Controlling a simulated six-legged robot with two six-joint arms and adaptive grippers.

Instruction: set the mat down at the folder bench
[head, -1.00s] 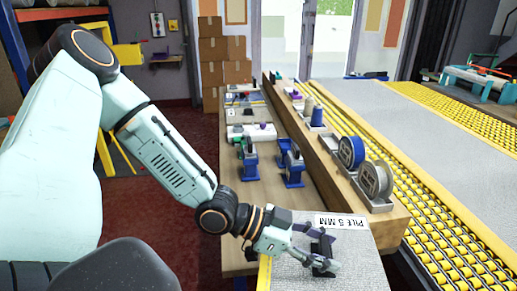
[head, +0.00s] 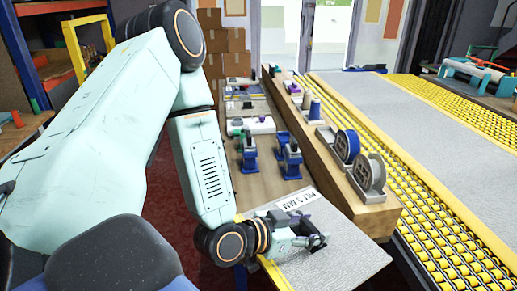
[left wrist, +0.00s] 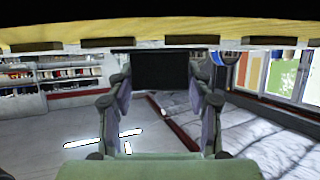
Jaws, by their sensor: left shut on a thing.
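The mat (head: 340,262) is a grey textured slab with a yellow edge and a white label reading PILE 5 MM. It shows at the lower middle of the head view, over the near end of the wooden folder bench (head: 270,193). My left gripper (head: 318,241) is shut on a dark block at the mat. In the left wrist view, the fingers (left wrist: 163,95) flank this black block, and a yellow-edged slab spans the top. I cannot tell whether the mat touches the bench. My right gripper is out of view.
Two blue clamp-like devices (head: 289,158) stand on the bench beyond the mat. A raised wooden rail with tape reels (head: 371,171) runs along its right side. A yellow roller conveyor (head: 440,225) lies further right. Cardboard boxes (head: 225,50) are stacked behind.

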